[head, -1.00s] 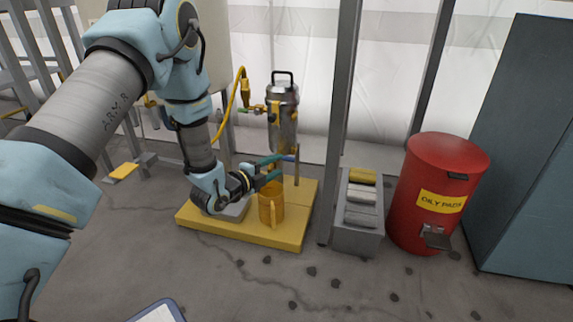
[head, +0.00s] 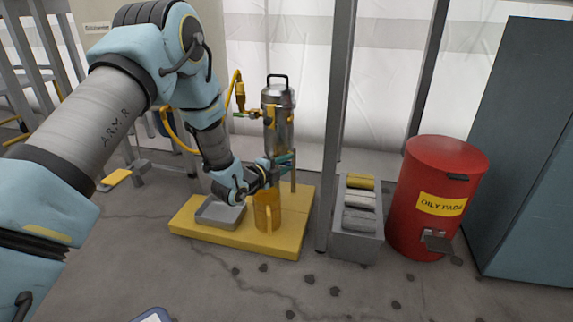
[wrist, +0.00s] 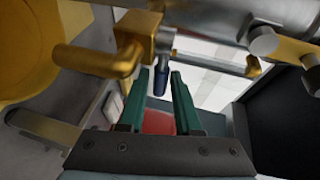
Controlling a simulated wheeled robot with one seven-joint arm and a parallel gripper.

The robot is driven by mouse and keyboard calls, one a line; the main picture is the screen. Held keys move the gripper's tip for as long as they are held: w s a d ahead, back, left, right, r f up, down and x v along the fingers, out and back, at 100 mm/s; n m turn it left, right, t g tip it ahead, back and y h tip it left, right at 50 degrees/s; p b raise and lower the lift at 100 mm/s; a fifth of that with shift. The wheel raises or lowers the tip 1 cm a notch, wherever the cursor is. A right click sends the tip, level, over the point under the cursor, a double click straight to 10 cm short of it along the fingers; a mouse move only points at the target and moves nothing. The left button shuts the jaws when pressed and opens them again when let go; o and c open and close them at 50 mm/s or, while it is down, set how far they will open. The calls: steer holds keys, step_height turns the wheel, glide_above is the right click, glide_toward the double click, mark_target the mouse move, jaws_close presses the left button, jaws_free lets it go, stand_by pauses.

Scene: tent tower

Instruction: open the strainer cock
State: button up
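The strainer (head: 278,125) is a steel canister with a black top handle, standing above the yellow base at the back. In the wrist view a brass cock body (wrist: 162,40) has a dark blue handle (wrist: 160,80) pointing down. My gripper (head: 288,160) is below the strainer, mostly side-on. In the wrist view its two green fingers (wrist: 165,85) are apart, with the blue handle between or just beyond their tips, nearer the left finger. I cannot tell whether they touch it. In the head view the cock is largely hidden by my gripper.
An amber jug (head: 266,212) stands on the yellow base (head: 255,243) under my gripper, beside a grey tray (head: 222,214). A grey post (head: 337,130), a bin of pads (head: 357,235) and a red OILY PADS drum (head: 437,195) stand to the right. A yellow hose (head: 176,140) hangs behind my arm.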

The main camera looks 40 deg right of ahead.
jaws_close()
stand_by(1.1)
